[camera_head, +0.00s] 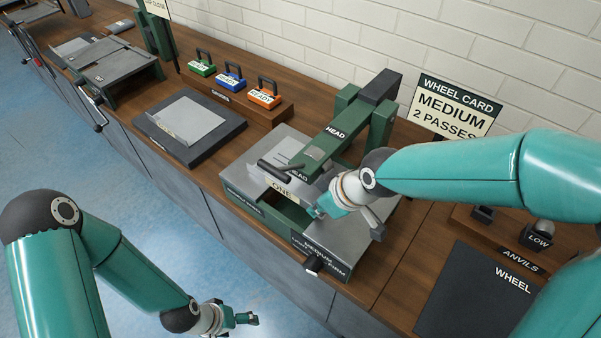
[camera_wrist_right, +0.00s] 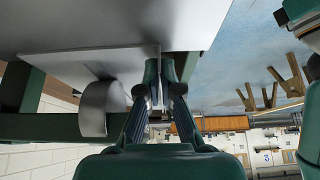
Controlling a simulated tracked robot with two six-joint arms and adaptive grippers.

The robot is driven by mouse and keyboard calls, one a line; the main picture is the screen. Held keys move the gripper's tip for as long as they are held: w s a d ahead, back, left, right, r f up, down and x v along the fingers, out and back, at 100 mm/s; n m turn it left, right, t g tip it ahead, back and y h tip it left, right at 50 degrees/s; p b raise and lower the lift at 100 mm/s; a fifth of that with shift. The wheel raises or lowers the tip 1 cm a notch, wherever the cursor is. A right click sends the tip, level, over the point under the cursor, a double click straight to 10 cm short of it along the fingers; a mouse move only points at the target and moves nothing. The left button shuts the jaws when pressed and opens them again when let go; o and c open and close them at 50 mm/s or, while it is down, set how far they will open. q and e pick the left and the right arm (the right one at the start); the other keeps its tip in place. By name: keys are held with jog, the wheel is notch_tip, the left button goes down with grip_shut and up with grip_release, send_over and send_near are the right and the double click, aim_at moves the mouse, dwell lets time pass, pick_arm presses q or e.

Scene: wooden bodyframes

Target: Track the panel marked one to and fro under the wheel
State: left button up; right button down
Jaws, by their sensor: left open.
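The wheel machine, with its green frame (camera_head: 347,120) marked HEAD, stands on the bench against the wall. The cream tag marked ONE (camera_head: 282,189) shows below the head, at the machine's open middle; most of its panel is hidden from the head camera. My right gripper (camera_head: 322,208) is beside the tag, low at the machine. In the right wrist view its fingers (camera_wrist_right: 160,88) are closed on the thin upright edge of a grey sheet (camera_wrist_right: 90,64), which appears to be the panel marked one. A rounded metal wheel (camera_wrist_right: 94,108) touches or nearly touches the sheet. My left gripper (camera_head: 240,318) is open and empty, over the floor.
A wheel card (camera_head: 455,107) reads MEDIUM, 2 PASSES. The anvils rack (camera_head: 518,258) and a dark WHEEL mat (camera_head: 465,295) lie to the right. A grey sheet (camera_head: 187,119) rests on a dark pad to the left, near green, blue and orange handled blocks (camera_head: 230,82).

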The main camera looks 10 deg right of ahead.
aim_at(329, 224)
dwell(0.3)
jog(key=c, duration=0.7)
grip_release()
jog(key=shift+d, duration=0.1)
jog(key=shift+s+d+b, duration=0.5)
jog(key=shift+s+d, duration=1.15)
jog(key=shift+s, duration=0.1)
notch_tip(329, 224, up, 7)
jog(key=p, duration=0.5)
